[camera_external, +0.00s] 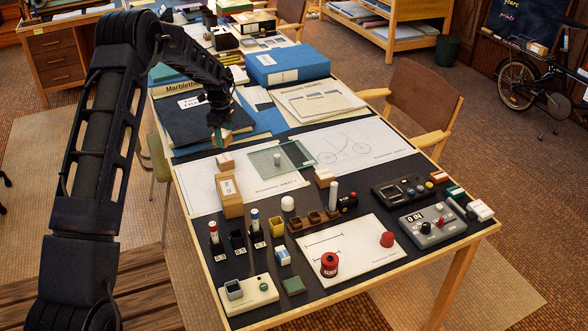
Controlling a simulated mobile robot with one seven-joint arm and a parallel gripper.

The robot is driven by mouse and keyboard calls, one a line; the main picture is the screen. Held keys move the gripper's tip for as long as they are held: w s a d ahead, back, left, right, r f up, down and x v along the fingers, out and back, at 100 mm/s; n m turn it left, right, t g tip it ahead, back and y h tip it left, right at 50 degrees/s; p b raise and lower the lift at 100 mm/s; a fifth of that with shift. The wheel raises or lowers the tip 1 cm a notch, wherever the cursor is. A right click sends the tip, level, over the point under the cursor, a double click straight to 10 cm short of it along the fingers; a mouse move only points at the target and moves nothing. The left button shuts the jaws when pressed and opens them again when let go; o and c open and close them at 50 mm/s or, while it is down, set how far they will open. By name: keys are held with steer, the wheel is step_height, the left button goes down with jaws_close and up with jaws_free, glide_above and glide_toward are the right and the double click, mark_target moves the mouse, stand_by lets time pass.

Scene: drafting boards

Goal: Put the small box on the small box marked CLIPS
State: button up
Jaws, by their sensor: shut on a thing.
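My gripper (218,122) hangs over the far left part of the table, in front of the dark folders. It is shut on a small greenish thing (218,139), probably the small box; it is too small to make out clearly. A tan box with a white label (229,194) stands on the left side of the table, nearer the camera than my gripper. Its lettering is too small to read, so I cannot tell if it says CLIPS.
A blue box file (288,66) lies behind. The drawing sheet (352,145) has clear room.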

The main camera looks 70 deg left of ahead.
mark_target(226, 158)
steer(key=shift+f, duration=2.85)
steer(key=o, duration=1)
steer(key=shift+f, duration=0.15)
step_height(226, 158, up, 12)
steer(key=shift+r, duration=0.1)
